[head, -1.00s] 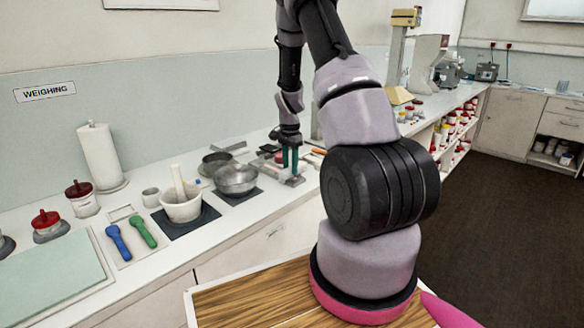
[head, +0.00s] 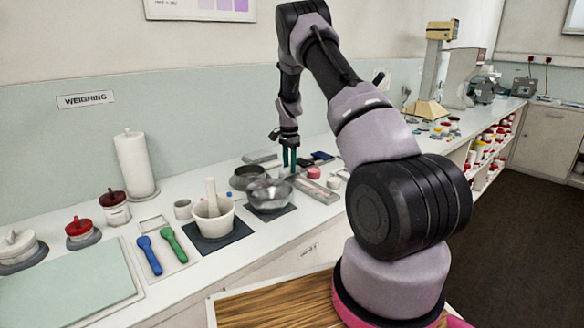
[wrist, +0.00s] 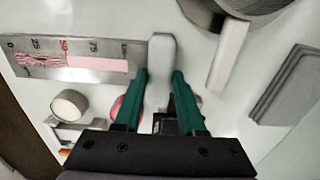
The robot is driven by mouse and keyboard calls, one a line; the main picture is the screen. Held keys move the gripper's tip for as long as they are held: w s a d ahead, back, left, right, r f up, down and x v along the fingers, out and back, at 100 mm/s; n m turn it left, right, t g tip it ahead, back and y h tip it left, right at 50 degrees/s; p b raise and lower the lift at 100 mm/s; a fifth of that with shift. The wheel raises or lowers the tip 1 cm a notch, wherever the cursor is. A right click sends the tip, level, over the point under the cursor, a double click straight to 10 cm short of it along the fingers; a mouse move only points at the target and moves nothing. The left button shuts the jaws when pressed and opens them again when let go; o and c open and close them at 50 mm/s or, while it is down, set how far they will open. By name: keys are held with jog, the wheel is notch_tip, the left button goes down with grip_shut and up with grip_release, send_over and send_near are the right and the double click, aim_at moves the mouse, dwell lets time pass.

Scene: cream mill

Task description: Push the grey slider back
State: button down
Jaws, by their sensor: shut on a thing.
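The grey slider (wrist: 160,58) is a pale rounded bar at the right end of a metal scale plate (wrist: 95,72) in the wrist view. The plate has printed numbers and a pink band. My gripper (wrist: 160,85) is shut on the slider, with one green finger on each side of it. In the head view my gripper (head: 289,168) points down at the back left end of the scale plate (head: 318,190). The slider is too small to make out there.
A metal pan (head: 270,193) stands left of the plate, with a darker pan (head: 246,176) behind it. A red-pink round piece (head: 314,172) lies to the right. In the wrist view a grey block (wrist: 285,85) lies at the right and a white round piece (wrist: 70,105) at the left.

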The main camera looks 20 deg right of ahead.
aim_at(289, 167)
jog(key=shift+w+a+r, duration=0.1)
jog(key=shift+w, duration=0.15)
jog(key=shift+c, duration=2.4)
grip_release()
jog(key=shift+w, duration=0.1)
notch_tip(289, 167, up, 11)
